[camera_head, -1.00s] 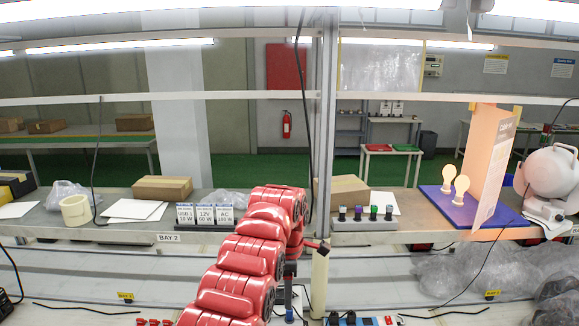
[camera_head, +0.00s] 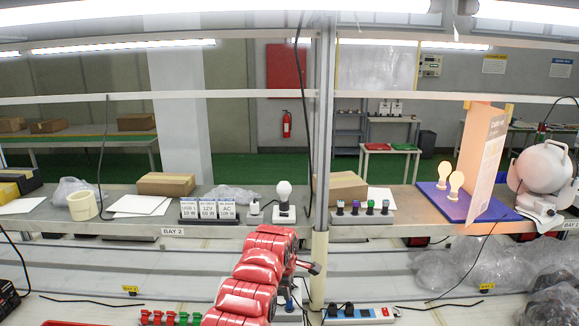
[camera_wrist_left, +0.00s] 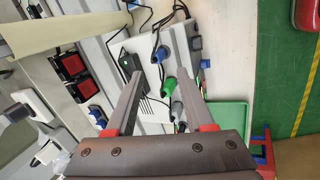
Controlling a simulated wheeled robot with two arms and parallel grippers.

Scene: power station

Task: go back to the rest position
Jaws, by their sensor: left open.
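My red left arm rises from the bottom middle of the head view. Its small dark gripper (camera_head: 312,268) is beside the pale post, below the shelf's front edge, and its fingers are hard to make out there. In the left wrist view my left gripper (camera_wrist_left: 160,75) has its two dark grey fingers spread apart with nothing held between them. Beyond the fingers are a green plug (camera_wrist_left: 169,86) and a blue plug (camera_wrist_left: 161,54) on a white strip. My right gripper is in neither current view.
The shelf holds a lit-looking bulb (camera_head: 284,190) on a white base, labelled boxes (camera_head: 208,209), a carton (camera_head: 166,184) and a button panel (camera_head: 362,216). A pale post (camera_head: 319,250) stands close to my gripper. A power strip (camera_head: 358,314) and cables lie below.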

